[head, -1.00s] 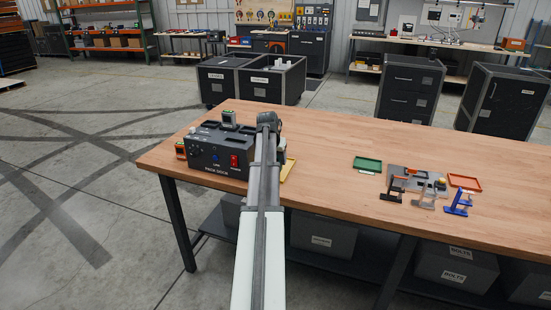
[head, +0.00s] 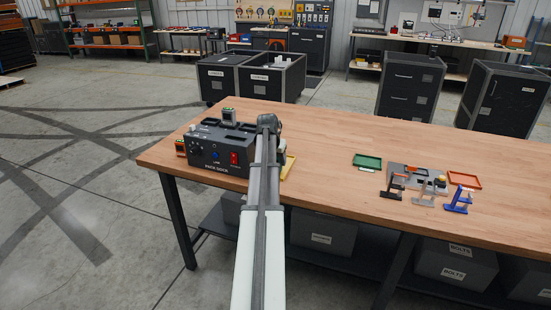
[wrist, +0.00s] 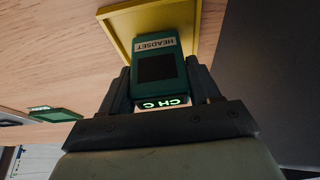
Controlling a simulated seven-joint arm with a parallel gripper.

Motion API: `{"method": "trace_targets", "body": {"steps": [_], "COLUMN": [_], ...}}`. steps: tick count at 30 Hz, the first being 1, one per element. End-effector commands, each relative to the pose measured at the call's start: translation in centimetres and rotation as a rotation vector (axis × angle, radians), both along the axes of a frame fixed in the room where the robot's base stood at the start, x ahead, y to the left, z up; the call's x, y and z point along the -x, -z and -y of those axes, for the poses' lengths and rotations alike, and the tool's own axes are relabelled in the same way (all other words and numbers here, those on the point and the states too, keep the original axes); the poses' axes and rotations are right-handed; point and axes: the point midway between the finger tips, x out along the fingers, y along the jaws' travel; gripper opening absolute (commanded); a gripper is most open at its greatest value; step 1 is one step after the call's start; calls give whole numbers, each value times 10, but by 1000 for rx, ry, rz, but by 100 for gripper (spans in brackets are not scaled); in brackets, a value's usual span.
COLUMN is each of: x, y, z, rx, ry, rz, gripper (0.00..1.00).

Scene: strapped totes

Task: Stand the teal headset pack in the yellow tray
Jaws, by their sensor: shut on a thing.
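The teal headset pack (wrist: 180,71) shows in the wrist view with a white HEADSET label, a dark square panel and a lit "CH C" display. My gripper (wrist: 159,78) is shut on it, one finger on each side. The yellow tray (wrist: 117,24) lies beyond the pack's far end, which overlaps the tray floor in the picture. I cannot tell whether the pack touches the tray. In the head view a strip of the yellow tray (head: 289,167) shows right of my arm. The arm hides the gripper and the held pack there.
The black pack dock (head: 204,158) stands left of my arm, with a similar small pack (head: 229,115) at its back. A green tray (head: 367,160), a red tray (head: 464,180) and several small stands are on the right. The wooden table (head: 330,190) is bare between.

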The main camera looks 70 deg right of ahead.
Motion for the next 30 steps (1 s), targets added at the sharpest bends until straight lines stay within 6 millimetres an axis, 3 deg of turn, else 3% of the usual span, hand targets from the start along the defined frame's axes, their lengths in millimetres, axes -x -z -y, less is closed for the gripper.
{"method": "trace_targets", "body": {"steps": [11,12,20,25,28,30], "x": [0,0,0,0,0,0], "y": [1,1,1,1,1,1], "z": [0,0,0,0,0,0], "rx": [1,1,0,0,0,0], "ry": [0,0,0,0,0,0], "rz": [0,0,0,0,0,0], "gripper": [25,66,90,92,100,100]}}
